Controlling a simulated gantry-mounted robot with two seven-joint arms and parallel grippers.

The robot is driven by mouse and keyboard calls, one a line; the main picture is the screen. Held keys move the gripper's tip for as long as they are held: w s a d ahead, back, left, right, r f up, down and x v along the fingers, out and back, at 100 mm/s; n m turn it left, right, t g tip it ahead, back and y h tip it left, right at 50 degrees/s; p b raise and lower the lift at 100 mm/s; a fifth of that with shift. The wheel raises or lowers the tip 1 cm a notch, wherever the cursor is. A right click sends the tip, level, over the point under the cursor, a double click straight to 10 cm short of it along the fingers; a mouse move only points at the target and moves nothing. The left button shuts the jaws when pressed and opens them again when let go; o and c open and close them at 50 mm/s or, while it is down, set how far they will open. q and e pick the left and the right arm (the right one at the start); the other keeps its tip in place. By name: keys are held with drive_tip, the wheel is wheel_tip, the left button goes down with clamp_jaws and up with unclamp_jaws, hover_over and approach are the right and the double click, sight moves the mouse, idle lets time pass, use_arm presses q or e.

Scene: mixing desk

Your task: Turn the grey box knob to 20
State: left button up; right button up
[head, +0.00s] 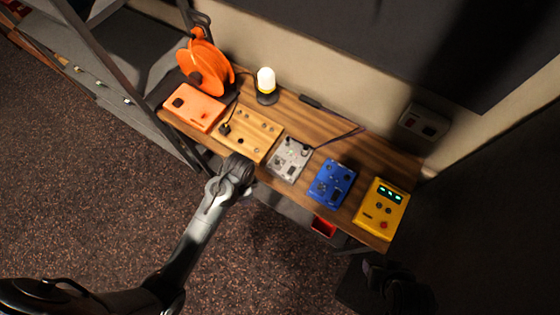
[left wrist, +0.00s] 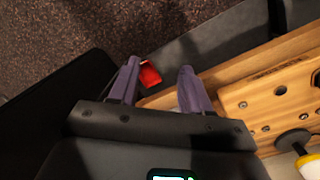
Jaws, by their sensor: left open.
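The grey box (head: 289,158) lies on the wooden desk in the head view, between the wooden box and the blue box. Small dark controls show on its top, but its knob's setting is too small to read. My left gripper (head: 238,170) is at the desk's front edge in the head view, in front of the wooden box and left of the grey box. The grey box cannot be made out there.
On the desk (head: 395,165) stand an orange box (head: 194,107), an orange reel (head: 205,68), a wooden box (head: 250,134), a lamp (head: 266,85), a blue box (head: 332,183) and a yellow box (head: 381,209). A red object (head: 323,227) shows below the front edge.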

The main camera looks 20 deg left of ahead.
use_arm(q)
drive_tip(key=w+d+f+m+b, duration=0.1)
drive_tip(key=w+d+m+b, duration=0.1)
drive_tip(key=w, duration=0.7)
drive_tip(key=m+b, duration=0.1)
drive_tip(key=b, duration=0.2)
approach(277, 161)
drive_tip(key=shift+t, duration=0.4)
drive_tip(key=f, duration=0.6)
drive_tip(key=shift+s+a+f, duration=0.1)
drive_tip(key=shift+s+f, duration=0.2)
drive_tip(key=shift+s, duration=0.1)
drive_tip(key=shift+f, duration=0.9)
use_arm(e)
wheel_tip(277, 161, down, 6)
use_arm(q)
drive_tip(key=shift+c, duration=0.3)
clamp_jaws()
